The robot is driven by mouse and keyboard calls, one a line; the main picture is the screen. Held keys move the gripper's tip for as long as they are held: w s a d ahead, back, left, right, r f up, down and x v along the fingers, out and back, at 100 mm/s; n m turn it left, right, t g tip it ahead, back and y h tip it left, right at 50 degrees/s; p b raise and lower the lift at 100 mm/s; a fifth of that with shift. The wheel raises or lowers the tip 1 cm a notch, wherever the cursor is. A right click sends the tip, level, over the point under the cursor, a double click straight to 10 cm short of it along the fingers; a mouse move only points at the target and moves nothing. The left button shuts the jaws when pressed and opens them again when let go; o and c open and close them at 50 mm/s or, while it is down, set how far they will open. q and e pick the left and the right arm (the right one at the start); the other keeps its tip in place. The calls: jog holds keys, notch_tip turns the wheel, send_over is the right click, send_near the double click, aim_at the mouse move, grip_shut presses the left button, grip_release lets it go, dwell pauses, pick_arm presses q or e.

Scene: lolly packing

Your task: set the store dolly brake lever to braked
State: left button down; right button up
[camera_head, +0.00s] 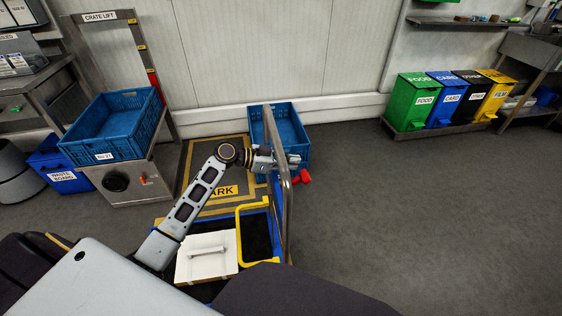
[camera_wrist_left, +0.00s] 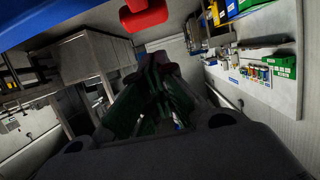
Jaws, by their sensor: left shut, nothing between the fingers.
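The store dolly has a tall grey metal handle frame (camera_head: 284,215) in the middle of the head view. A red lever end (camera_head: 303,177) sticks out to the right of this frame. My left gripper (camera_head: 293,160) is at the frame, just above and left of the red end. It is shut and empty. In the left wrist view a red block (camera_wrist_left: 145,14), likely the lever's end, is at the top, beyond the dark fingers (camera_wrist_left: 163,72). I cannot tell whether fingers and lever touch, or which setting the lever is in. My right gripper is not in view.
A white lidded box (camera_head: 207,265) and a yellow bar (camera_head: 239,232) are by the dolly's foot. A blue crate (camera_head: 301,135) stands behind the frame. Another blue crate (camera_head: 84,136) sits on the crate lift at left. Floor at right is clear.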

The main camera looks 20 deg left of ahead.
aim_at(297, 177)
pick_arm(q)
jog(key=f, duration=0.1)
jog(key=w+d+f, duration=0.1)
jog(key=shift+d+f, duration=0.3)
jog(key=shift+w+d+f, duration=0.15)
jog(key=shift+f, duration=0.3)
jog(key=shift+d+f, duration=0.1)
jog(key=shift+f, duration=0.05)
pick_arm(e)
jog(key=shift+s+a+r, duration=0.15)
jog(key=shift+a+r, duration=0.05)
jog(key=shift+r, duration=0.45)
